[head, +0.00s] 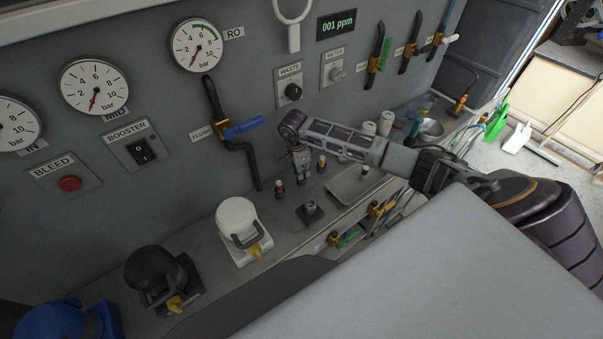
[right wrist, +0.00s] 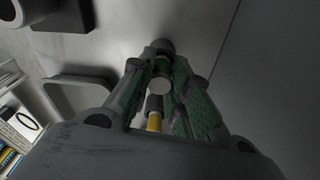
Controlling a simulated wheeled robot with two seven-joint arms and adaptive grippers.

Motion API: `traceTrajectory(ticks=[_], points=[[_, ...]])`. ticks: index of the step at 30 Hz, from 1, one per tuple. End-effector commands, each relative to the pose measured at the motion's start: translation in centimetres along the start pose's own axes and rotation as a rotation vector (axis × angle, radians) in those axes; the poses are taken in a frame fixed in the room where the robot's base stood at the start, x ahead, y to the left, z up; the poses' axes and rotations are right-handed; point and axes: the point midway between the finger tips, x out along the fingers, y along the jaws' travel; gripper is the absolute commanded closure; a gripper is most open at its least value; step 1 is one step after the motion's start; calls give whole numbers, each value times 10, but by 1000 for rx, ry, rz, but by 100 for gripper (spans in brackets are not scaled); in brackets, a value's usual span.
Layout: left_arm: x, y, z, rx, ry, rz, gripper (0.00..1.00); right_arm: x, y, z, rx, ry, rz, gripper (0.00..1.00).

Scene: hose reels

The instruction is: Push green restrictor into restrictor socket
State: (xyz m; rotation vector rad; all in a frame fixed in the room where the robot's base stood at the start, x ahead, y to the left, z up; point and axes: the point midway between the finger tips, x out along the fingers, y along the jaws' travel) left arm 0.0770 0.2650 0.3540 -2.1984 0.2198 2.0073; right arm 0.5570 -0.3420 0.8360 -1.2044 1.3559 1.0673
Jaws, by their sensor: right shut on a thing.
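My right gripper (head: 303,178) points down over the counter beside the wall panel. A red-banded piece (head: 279,188) and a yellow-banded piece (head: 322,163) stand near the gripper. My left gripper is out of view.
A shallow grey tray (head: 348,188) lies right of the block, with a small piece (head: 365,173) by it. A white capped housing (head: 238,222) and a black one (head: 160,274) stand to the left. The blue flush handle (head: 243,128) juts from the panel nearby.

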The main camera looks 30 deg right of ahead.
Motion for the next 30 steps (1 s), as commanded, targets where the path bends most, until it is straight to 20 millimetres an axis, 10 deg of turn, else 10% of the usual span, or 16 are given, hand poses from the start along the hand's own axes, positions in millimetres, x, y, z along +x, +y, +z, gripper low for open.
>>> traceTrajectory(ticks=[30], points=[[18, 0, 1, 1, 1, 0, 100, -69, 10, -11, 0, 1, 0, 100]])
